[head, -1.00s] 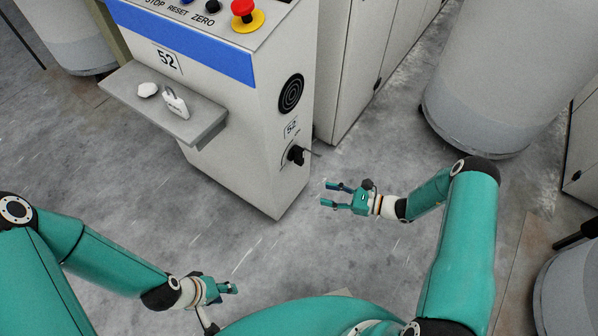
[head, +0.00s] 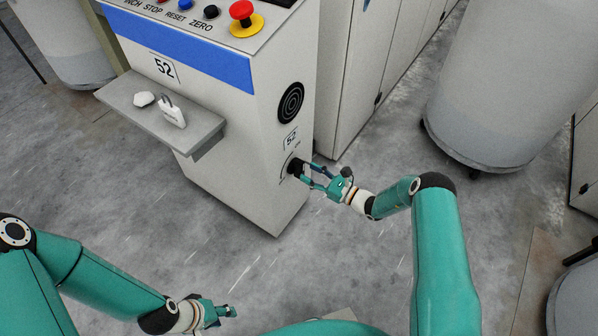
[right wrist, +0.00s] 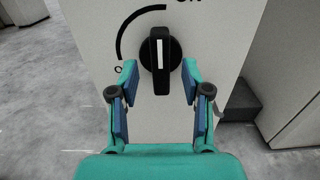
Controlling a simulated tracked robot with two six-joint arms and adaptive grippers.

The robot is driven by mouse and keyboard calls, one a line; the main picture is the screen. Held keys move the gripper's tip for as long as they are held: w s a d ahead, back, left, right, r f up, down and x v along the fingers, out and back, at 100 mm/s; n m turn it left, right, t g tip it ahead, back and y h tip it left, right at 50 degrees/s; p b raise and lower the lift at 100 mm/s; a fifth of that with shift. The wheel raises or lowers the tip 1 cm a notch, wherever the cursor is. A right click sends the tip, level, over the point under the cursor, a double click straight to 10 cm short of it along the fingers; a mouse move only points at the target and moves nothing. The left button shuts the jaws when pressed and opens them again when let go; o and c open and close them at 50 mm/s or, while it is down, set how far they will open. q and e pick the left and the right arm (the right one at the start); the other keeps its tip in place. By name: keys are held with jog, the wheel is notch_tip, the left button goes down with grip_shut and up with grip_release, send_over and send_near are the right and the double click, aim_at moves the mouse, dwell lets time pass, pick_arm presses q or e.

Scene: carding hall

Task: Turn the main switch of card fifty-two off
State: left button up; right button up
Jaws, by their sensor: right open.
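The main switch (head: 295,167) is a black rotary knob on the side panel of the cabinet marked 52 (head: 255,120). In the right wrist view the knob (right wrist: 160,62) stands upright, its white line toward the top. A black arc runs beside it, with "ON" partly cut off at the top and an "O" at lower left. My right gripper (head: 307,176) is open at the switch. In the right wrist view its fingertips (right wrist: 160,72) lie on either side of the knob's lower part, with gaps showing. My left gripper (head: 229,311) hangs low, away from the cabinet; its jaws are too small to judge.
A red emergency button (head: 242,11) sits on top. A large grey can (head: 495,90) stands at right. The floor between is clear.

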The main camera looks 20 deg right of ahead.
aim_at(303, 170)
jog(key=shift+x, duration=1.7)
